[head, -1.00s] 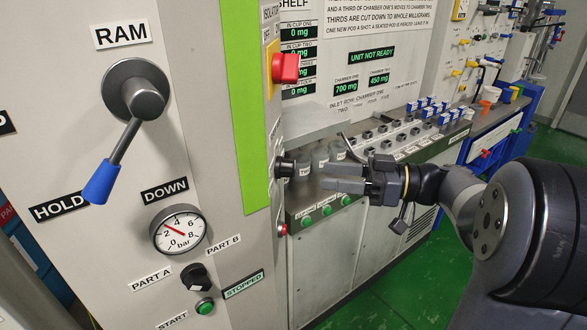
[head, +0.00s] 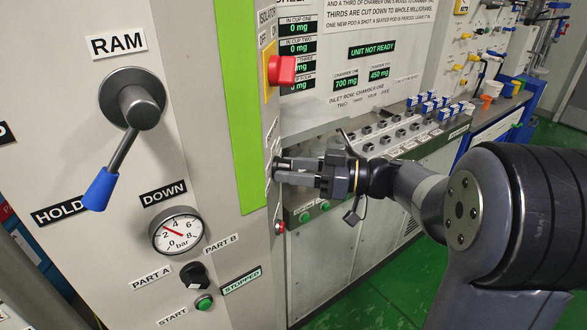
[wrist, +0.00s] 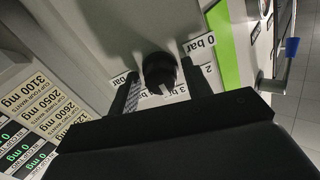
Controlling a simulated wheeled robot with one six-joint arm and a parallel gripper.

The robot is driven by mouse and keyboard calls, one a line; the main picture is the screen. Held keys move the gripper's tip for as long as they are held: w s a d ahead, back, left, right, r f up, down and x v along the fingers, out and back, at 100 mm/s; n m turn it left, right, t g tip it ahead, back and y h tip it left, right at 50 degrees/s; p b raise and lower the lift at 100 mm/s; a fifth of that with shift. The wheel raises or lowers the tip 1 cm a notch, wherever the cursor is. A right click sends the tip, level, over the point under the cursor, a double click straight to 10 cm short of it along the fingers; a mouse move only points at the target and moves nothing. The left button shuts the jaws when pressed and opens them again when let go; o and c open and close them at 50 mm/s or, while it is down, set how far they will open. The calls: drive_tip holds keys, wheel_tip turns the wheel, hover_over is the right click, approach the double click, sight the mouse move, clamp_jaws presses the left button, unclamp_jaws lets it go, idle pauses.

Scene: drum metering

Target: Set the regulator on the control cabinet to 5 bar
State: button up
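The regulator knob (wrist: 160,72) is a black round knob on the cabinet's side face, with bar labels around it. "0 bar" (wrist: 198,46) is at its upper right and a "3 bar" label is below it, partly covered. A pale mark shows on the knob's lower edge, toward the "3 bar" label; its exact setting cannot be told. In the head view my gripper (head: 279,171) reaches the side of the control cabinet (head: 215,120), and its fingers hide the knob. In the wrist view its fingers are open, one on each side of the knob, with visible gaps.
A red isolator switch (head: 284,70) sticks out above my gripper, and a small red button (head: 279,227) is below it. The ram lever (head: 120,150) and a gauge (head: 176,232) are on the cabinet front. A dosing bench (head: 420,130) stands to the right.

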drive_tip(key=c, duration=0.6)
drive_tip(key=shift+c, duration=0.2)
drive_tip(key=m+b, duration=0.3)
drive_tip(key=m, duration=0.5)
drive_tip(key=shift+m, duration=0.3)
drive_tip(key=m, duration=0.2)
drive_tip(key=m+p, duration=0.1)
drive_tip(key=m, duration=0.1)
drive_tip(key=m+p, duration=0.1)
drive_tip(key=m, duration=0.1)
drive_tip(key=shift+r, duration=0.25)
drive_tip(key=m+p, duration=0.2)
drive_tip(key=m, duration=0.3)
drive_tip(key=shift+p, duration=0.3)
drive_tip(key=shift+f+m, duration=0.15)
drive_tip(key=shift+m, duration=0.15)
